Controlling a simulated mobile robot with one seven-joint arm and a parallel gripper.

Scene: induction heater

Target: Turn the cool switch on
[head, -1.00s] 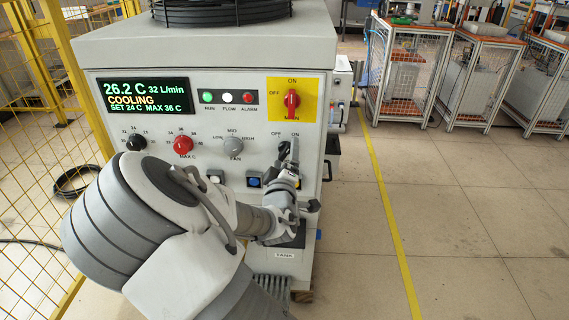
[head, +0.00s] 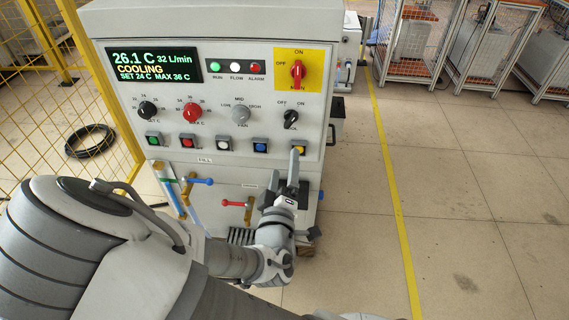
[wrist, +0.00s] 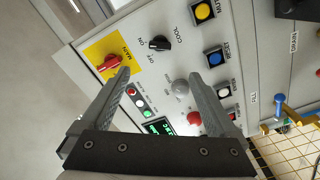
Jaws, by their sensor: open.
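The cool switch is a black rotary knob (head: 291,117) at the right of the knob row on the white panel, under the red main switch. OFF is marked at its upper left and ON at its upper right. Its handle appears to lean toward ON. It also shows in the wrist view (wrist: 160,43), beyond the fingers. My gripper (head: 285,168) is open and empty, below the knob and apart from it, near the yellow button. In the wrist view its fingers (wrist: 160,77) have nothing between them. The COOL label is partly hidden in the head view.
The red main switch (head: 297,72) is above the knob, and a row of square buttons including the yellow one (head: 299,150) is below. The display (head: 154,65) reads COOLING, 26.1 C. Valve handles (head: 198,181) stick out lower down. Open floor (head: 450,200) lies to the right.

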